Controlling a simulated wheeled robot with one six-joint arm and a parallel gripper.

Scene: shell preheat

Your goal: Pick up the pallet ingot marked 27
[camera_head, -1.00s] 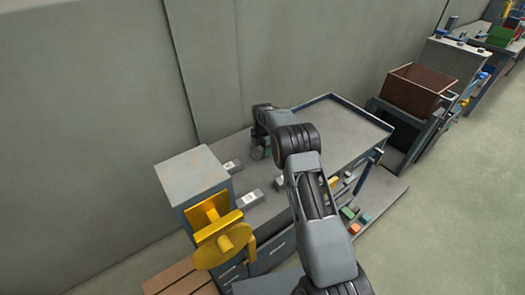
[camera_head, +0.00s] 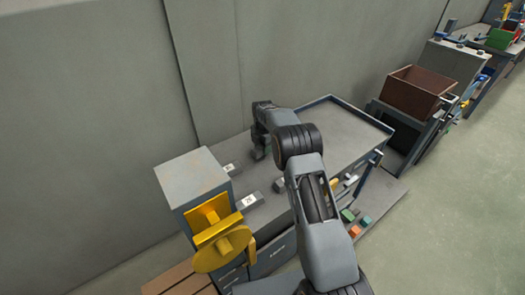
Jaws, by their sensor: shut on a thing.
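My gripper (camera_head: 260,153) points down over the grey bench top, near the wall. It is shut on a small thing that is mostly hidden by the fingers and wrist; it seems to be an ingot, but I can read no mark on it. One grey ingot with a pale label (camera_head: 229,169) lies left of the gripper. Another labelled grey ingot (camera_head: 250,199) lies nearer, by the yellow-fronted box. A third grey block (camera_head: 280,184) is partly hidden behind my arm. The numbers are too small to read, so I cannot tell which is 27.
A grey box with a yellow handle (camera_head: 193,174) stands at the bench's left end. A raised-rim tray area (camera_head: 345,125) at the right looks empty. Small coloured blocks (camera_head: 354,231) lie on the lower shelf. A brown bin (camera_head: 414,90) stands beyond.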

